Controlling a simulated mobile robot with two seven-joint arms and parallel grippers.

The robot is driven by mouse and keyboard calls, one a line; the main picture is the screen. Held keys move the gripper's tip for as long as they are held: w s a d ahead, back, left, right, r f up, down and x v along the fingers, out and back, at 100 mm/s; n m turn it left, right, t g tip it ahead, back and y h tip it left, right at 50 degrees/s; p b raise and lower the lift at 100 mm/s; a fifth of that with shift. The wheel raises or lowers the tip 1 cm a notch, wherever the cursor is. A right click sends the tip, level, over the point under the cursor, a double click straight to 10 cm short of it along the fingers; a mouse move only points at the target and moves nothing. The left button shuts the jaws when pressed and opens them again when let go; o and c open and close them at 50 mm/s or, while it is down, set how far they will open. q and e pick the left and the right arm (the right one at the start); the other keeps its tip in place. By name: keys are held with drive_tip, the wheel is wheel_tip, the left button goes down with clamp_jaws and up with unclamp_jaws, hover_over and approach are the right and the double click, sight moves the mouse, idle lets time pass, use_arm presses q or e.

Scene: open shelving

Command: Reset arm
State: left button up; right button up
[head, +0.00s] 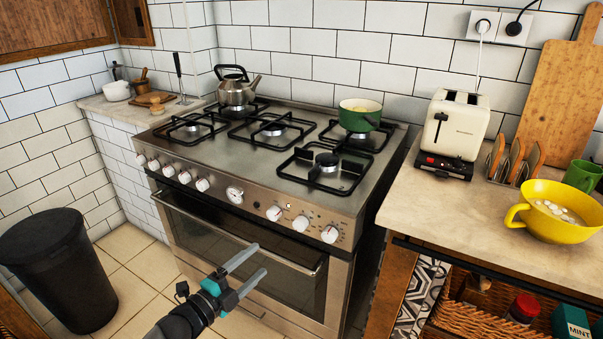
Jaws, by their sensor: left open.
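My left gripper (249,268) is in the lower middle of the head view, in front of the oven door. Its two grey fingers are apart, and nothing is between them. Its arm comes in from the bottom edge. My right gripper is not in view. The gas stove (262,178) stands behind the left gripper, with a silver kettle (237,92) on a back left burner and a green pot (360,117) on the back right burner.
A black bin (60,270) stands at the left. Tiled floor (150,262) between bin and oven is clear.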

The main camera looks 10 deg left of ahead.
use_arm(q)
drive_tip(key=s+a+f+n+g+y, duration=0.35)
drive_tip(key=s+f+n, duration=0.35)
drive_tip(key=f, duration=0.6)
drive_tip(key=s+a+f+n+g+y, duration=0.25)
drive_tip(key=s+f+n+y, duration=0.2)
drive_tip(key=s+f, duration=0.6)
drive_tip(key=s+f+n+g, duration=0.2)
drive_tip(key=s+f, duration=0.2)
drive_tip(key=s, duration=0.4)
drive_tip(key=s+d+f+n+g, duration=0.1)
drive_tip(key=s+f+n+g, duration=0.1)
drive_tip(key=s+f, duration=0.3)
drive_tip(key=s+d+f+n+g, duration=0.1)
drive_tip(key=s+f+n+g, duration=0.1)
drive_tip(key=s, duration=0.8)
wheel_tip(320, 180, down, 2)
drive_tip(key=shift+s+f+n+g+y, duration=0.2)
drive_tip(key=shift+s+n+g+y, duration=0.15)
drive_tip(key=shift+g, duration=0.35)
drive_tip(key=shift+w, duration=0.1)
